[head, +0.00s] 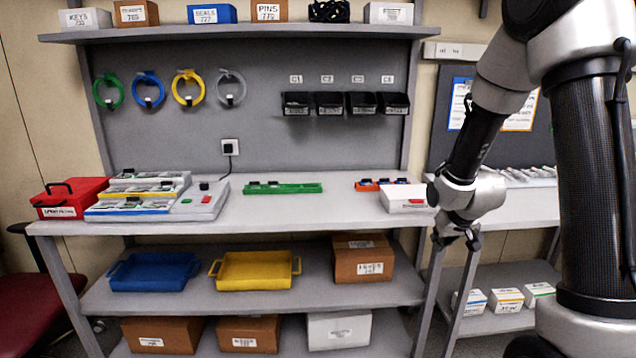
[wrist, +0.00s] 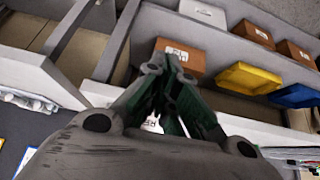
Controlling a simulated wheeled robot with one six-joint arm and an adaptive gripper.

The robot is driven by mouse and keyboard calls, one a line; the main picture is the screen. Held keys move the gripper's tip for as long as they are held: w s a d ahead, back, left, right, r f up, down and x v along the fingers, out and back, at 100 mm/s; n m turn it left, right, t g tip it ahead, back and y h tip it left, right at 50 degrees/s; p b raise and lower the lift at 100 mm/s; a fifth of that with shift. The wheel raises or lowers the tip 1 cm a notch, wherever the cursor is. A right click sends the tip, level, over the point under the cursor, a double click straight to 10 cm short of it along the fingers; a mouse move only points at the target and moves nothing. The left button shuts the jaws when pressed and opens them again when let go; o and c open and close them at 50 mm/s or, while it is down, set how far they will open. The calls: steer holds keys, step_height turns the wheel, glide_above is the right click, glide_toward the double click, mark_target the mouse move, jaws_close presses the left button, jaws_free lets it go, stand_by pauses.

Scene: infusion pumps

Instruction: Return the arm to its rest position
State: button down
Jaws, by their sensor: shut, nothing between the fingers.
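My arm stands at the right of the head view, in front of the workbench. My gripper (head: 458,243) hangs below the wrist, beside the bench's right front corner, with its fingers pointing down. In the wrist view my gripper (wrist: 168,88) shows its fingers drawn together, with nothing between them. It appears apart from the bench and holds nothing.
The bench (head: 300,212) carries a pump station (head: 205,203), a red box (head: 68,198), a green rack (head: 283,188) and a white box (head: 402,198) near my gripper. A blue tray (head: 153,272) and yellow tray (head: 254,270) sit below. A second bench (head: 530,208) stands at right.

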steer(key=s+f+g, duration=0.1)
steer(key=s+g, duration=0.2)
steer(key=s, duration=0.4)
steer(key=s+a+r, duration=0.1)
steer(key=s+r, duration=2)
steer(key=s, duration=0.1)
steer(key=shift+s+a+t, duration=0.15)
steer(key=shift+s+t, duration=0.1)
steer(key=shift+t, duration=0.05)
